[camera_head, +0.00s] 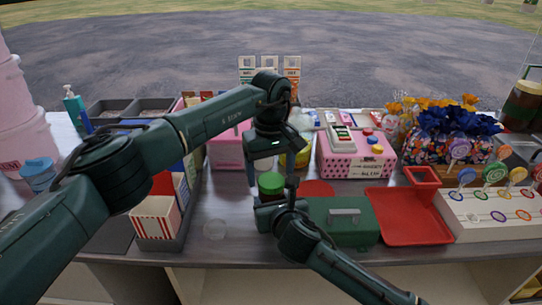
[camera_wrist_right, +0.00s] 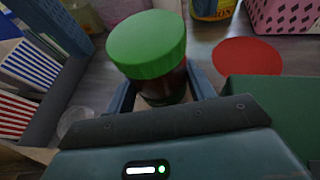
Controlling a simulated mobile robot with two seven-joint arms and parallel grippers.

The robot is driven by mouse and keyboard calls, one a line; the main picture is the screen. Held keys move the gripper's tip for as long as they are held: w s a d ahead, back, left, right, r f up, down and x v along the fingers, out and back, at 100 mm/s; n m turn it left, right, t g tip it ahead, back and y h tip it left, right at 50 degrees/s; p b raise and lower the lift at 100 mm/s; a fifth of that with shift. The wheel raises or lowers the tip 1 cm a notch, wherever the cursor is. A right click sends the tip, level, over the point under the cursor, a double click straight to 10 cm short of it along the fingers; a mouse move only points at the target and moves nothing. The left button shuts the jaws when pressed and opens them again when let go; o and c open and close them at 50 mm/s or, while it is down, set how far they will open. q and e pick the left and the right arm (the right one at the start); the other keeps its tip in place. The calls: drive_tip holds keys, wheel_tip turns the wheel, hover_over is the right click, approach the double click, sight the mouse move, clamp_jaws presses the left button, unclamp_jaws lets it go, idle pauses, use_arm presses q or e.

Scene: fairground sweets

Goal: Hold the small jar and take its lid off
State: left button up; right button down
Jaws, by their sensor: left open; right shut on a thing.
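The small jar (camera_wrist_right: 172,85) is dark red-brown with a green lid (camera_wrist_right: 147,44) on top. In the head view the green lid (camera_head: 271,182) shows between the arms, and the jar's body is mostly hidden. My right gripper (camera_wrist_right: 163,97) is shut on the jar's body from the near side, below the lid. The jar looks upright. My left gripper (camera_head: 269,172) points down from above, open, with its fingers apart over and around the lid. I cannot tell whether they touch the lid.
A green box (camera_head: 343,235) with a handle stands right of the jar, then a red tray (camera_head: 410,222). Striped boxes (camera_head: 156,219) stand in a grey tray at left. A red disc (camera_head: 318,188) lies behind the green box. A clear round piece (camera_head: 215,229) lies on the counter at left.

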use_arm(q)
drive_tip(key=shift+f, duration=0.75)
drive_tip(key=shift+c, duration=0.4)
